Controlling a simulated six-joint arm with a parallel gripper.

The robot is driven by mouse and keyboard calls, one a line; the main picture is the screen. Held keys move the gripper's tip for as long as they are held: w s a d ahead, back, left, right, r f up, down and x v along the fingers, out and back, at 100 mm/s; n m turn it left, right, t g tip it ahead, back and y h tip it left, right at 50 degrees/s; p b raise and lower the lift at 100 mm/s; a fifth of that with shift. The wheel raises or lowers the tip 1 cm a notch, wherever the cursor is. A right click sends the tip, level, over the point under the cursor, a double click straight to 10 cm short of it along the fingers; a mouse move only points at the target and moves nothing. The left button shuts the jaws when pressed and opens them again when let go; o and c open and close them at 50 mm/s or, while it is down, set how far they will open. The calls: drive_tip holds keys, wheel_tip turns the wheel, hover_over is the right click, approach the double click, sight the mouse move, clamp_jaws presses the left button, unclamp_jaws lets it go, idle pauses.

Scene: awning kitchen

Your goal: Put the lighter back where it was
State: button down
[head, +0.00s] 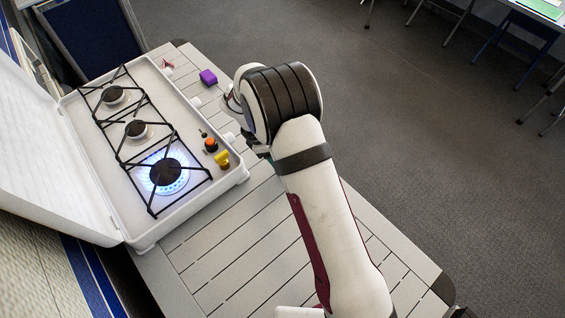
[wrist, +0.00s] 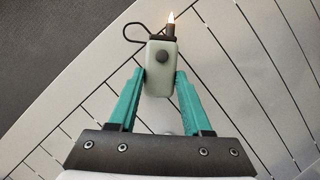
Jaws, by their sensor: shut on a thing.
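The lighter (wrist: 160,80) shows in the wrist view as a pale grey-green body with a round dark button, a black nozzle and a small flame at its tip. A black loop sticks out on its left. My gripper (wrist: 161,72) has its two teal fingers shut on the lighter's sides. The slatted table lies behind it; I cannot tell how high above it the lighter is. In the head view my arm hides the fingers and the lighter.
A white camping stove (head: 190,214) with an open lid stands on the slatted table (head: 237,248). Its nearest burner (head: 166,173) burns blue. A purple block (head: 208,77) lies beyond.

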drive_tip(key=shift+f, duration=0.85)
drive_tip(key=shift+c, duration=1.7)
unclamp_jaws()
drive_tip(key=shift+f, duration=0.1)
drive_tip(key=v, duration=1.2)
drive_tip(key=s+d+r+m+g+y, duration=0.1)
drive_tip(key=s+d+r+m+y, duration=0.2)
drive_tip(key=s+d+r+m, duration=0.65)
drive_tip(key=s+d+m+y, duration=0.1)
drive_tip(key=s+d+m, duration=0.1)
drive_tip(key=s+m, duration=0.5)
drive_tip(key=s+d+m+y, duration=0.2)
drive_tip(key=s+m, duration=0.5)
drive_tip(key=s, duration=0.4)
drive_tip(key=shift+d+r+t, duration=0.4)
drive_tip(key=shift+d, duration=0.05)
